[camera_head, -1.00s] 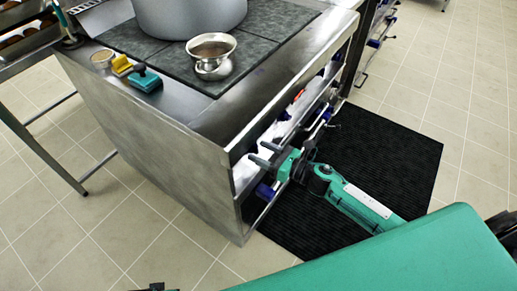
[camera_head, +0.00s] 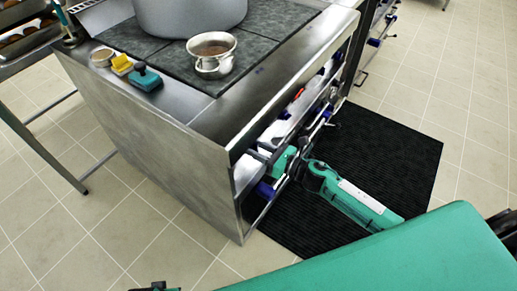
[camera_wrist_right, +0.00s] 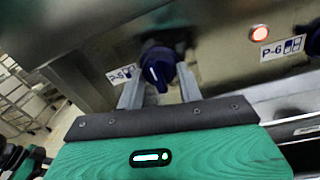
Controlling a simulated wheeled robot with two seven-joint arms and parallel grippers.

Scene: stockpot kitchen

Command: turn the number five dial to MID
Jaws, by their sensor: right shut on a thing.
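The number five dial (camera_wrist_right: 158,66) is a dark blue knob with a white mark, beside the P-5 label (camera_wrist_right: 122,73) on the metal panel in the right wrist view. The mark stands nearly upright in that view, leaning slightly. My right gripper (camera_wrist_right: 160,85) is shut on the dial, one grey finger on each side of it. In the head view my right gripper (camera_head: 267,158) reaches in at the near end of the stove front. The dial is hidden there, and no MID marking can be read.
A P-6 label (camera_wrist_right: 283,47) and a lit red lamp (camera_wrist_right: 260,32) are right of the dial. A rail (camera_head: 309,135) runs along the stove front. A large pot (camera_head: 190,15) and a small metal pot (camera_head: 212,54) stand on top. A black mat (camera_head: 385,150) lies on the floor.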

